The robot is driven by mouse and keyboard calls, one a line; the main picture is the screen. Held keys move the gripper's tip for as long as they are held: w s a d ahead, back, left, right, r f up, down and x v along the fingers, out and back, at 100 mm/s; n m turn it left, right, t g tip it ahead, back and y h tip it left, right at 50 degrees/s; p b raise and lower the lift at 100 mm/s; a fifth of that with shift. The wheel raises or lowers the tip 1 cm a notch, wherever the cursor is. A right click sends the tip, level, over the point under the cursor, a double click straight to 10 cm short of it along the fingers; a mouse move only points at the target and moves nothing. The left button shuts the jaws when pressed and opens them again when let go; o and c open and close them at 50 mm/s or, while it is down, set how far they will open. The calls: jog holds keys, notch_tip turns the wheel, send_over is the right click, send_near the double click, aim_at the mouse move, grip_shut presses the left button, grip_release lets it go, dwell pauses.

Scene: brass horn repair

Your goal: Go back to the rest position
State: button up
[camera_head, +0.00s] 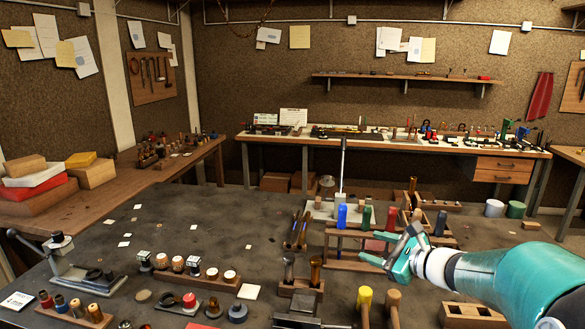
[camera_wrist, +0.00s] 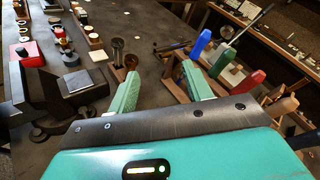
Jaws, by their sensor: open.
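My gripper (camera_head: 388,262) is in the right half of the head view, above the dark workbench (camera_head: 203,215). My teal arm comes in from the right edge. In the wrist view the two green fingers of my gripper (camera_wrist: 160,88) stand well apart, with nothing held between them. The wooden tool rack (camera_head: 345,264) with blue, green and red handles is just behind and left of the fingers in the head view. I cannot tell whether a finger touches it.
Wooden mallets (camera_head: 364,298) stand at the front, left of my arm. Two upright tools (camera_head: 315,271) stand in a small block. A back bench (camera_head: 400,146) holds many small tools.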

jog(key=s+a+n+g+h, duration=0.1)
jog(key=s+a+n+g, duration=0.2)
jog(key=s+a+n, duration=0.3)
jog(key=s+a+n+g+h, duration=0.1)
jog(key=s+a+n+g, duration=0.3)
jog(key=s, duration=0.5)
jog(key=s+d+f+n+h, duration=0.1)
jog(key=s+d+n+h, duration=0.1)
jog(key=s+n, duration=0.4)
jog(key=s+d+f+n+h, duration=0.1)
jog(key=s+d+n+h, duration=0.1)
jog(key=s+n+h, duration=0.3)
jog(key=s+n, duration=0.2)
jog(key=s, duration=0.1)
jog(key=shift+s+d, duration=0.15)
jog(key=shift+d, duration=0.25)
jog(key=c, duration=0.3)
jog(key=shift+d, duration=0.15)
